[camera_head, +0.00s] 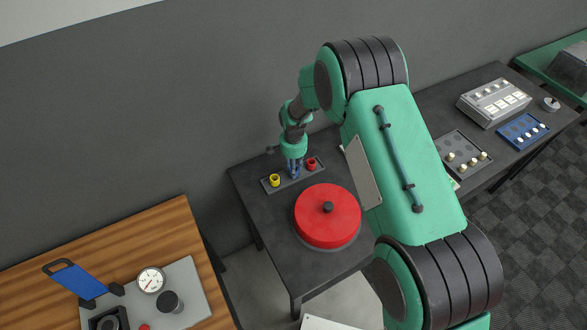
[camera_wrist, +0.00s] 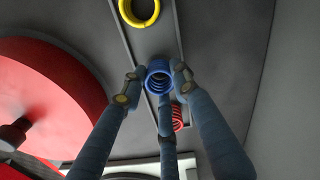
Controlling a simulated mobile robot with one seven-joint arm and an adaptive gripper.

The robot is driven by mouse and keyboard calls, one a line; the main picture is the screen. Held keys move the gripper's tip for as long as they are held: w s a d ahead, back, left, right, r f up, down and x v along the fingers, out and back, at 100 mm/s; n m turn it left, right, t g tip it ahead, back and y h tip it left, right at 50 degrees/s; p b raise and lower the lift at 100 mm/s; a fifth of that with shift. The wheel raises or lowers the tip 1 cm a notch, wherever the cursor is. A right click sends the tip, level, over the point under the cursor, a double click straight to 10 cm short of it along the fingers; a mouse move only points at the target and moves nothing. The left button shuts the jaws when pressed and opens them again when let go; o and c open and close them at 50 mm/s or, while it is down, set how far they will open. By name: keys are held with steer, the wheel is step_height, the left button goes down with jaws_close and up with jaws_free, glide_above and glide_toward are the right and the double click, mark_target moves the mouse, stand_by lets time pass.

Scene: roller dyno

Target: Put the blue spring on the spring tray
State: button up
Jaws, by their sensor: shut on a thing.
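The blue spring (camera_wrist: 159,77) is between the fingertips of my gripper (camera_wrist: 156,84) in the wrist view, and the fingers are shut on it. The spring tray (camera_head: 265,184) is a narrow dark strip on the dark table. In the head view my gripper (camera_head: 295,170) points down over the tray's middle, between a yellow spring (camera_head: 275,180) and a red spring (camera_head: 311,164). In the wrist view the yellow spring (camera_wrist: 139,10) is at the top and the red spring (camera_wrist: 178,118) is partly hidden behind my fingers. I cannot tell whether the blue spring touches the tray.
A large red drum (camera_head: 328,222) with a dark knob stands close in front of the tray. A dark tray with pale pegs (camera_head: 463,145), a blue tray (camera_head: 522,131) and a grey box (camera_head: 494,101) are to the right. A wooden table (camera_head: 110,245) with a gauge is front left.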

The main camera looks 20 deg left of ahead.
steer(key=shift+f, duration=0.1)
steer(key=o, duration=1.2)
steer(key=shift+c, duration=0.2)
step_height(320, 180, up, 12)
steer(key=shift+b, duration=0.3)
steer(key=shift+r, duration=0.2)
